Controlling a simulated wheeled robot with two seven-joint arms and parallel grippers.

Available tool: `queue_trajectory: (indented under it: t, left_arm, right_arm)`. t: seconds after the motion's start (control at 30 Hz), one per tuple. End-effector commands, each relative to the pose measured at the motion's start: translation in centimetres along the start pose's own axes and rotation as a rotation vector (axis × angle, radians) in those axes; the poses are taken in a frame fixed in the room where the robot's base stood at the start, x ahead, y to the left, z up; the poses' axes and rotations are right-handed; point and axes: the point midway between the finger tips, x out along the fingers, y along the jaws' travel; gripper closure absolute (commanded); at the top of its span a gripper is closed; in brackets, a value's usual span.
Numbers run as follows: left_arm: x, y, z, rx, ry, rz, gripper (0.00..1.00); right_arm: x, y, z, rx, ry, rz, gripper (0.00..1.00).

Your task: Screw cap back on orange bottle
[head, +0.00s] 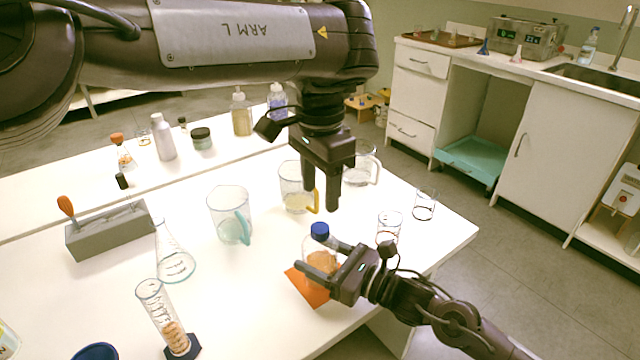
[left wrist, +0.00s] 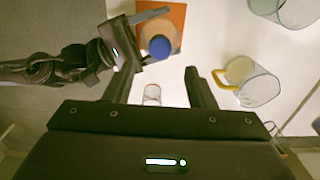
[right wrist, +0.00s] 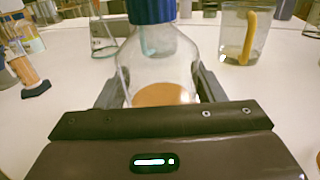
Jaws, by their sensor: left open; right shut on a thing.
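The clear bottle with orange liquid (head: 321,262) stands upright on an orange square mat (head: 305,289). A blue cap (head: 320,231) sits on its neck, and it also shows in the left wrist view (left wrist: 160,47) and at the top of the right wrist view (right wrist: 152,10). How tightly the cap is threaded cannot be told. My right gripper (head: 315,254) is shut around the bottle's body from the side. My left gripper (head: 321,196) is open, empty and pointing down, above the cap and apart from it.
Beakers with coloured handles, such as the yellow-handled one (head: 296,187) and the teal-handled one (head: 230,215), stand behind and left. Small glass beakers (head: 390,226) stand near the right table edge. A conical flask (head: 174,262) and a measuring cylinder (head: 163,315) stand at left.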

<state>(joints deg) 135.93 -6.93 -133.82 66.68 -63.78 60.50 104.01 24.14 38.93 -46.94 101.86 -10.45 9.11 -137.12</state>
Motion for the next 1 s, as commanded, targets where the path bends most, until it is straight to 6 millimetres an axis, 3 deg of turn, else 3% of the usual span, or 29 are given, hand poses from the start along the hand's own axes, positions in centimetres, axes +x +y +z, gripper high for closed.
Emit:
queue_trajectory:
  t: [0.47, 1.0]
  left_arm:
    - [0.4, 0.0, 0.0, -0.026, -0.001, 0.001, 0.5]
    - [7.4, 0.0, 0.1, -0.025, -0.003, 0.001, 0.5]
  right_arm:
    - [0.0, 0.0, 0.0, 0.0, 0.0, 0.0, 1.0]
    - [0.0, 0.0, 0.0, 0.0, 0.0, 0.0, 1.0]
